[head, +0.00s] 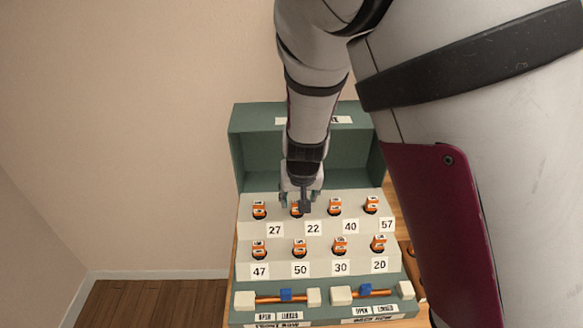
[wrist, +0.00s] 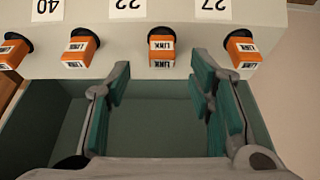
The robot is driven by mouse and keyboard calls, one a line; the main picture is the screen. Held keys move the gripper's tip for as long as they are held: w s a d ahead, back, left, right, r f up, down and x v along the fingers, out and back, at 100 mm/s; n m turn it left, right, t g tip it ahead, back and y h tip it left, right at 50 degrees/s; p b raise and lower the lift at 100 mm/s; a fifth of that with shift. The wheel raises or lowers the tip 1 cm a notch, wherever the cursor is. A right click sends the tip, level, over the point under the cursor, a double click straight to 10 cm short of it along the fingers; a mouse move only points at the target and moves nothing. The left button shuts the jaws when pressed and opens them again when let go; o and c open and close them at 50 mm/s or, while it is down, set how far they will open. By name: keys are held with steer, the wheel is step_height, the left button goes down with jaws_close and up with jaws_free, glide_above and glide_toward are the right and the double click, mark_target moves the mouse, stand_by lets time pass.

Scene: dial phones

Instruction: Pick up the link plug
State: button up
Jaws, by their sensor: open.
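Several orange link plugs with white LINK labels stand in two rows on the pale stepped panel. In the head view, my gripper (head: 301,196) is over the back row, at the second plug from the left (head: 296,210), which it partly hides. In the wrist view my gripper (wrist: 156,78) is open and empty. That same plug (wrist: 162,48) shows just beyond the fingertips, roughly centred between them. Neighbouring plugs (wrist: 80,48) and (wrist: 240,47) lie outside the fingers on either side. Contact cannot be seen.
A green cabinet (head: 240,150) rises behind the panel. Number cards such as 22 (head: 313,227) lie in front of the plugs. At the front are two sliders with blue blocks (head: 286,295). A wall (head: 120,130) is to the left.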

steer(key=shift+b+x, duration=0.6)
steer(key=shift+x, duration=2.1)
steer(key=shift+a, duration=0.15)
steer(key=shift+c, duration=0.3)
steer(key=c, duration=1)
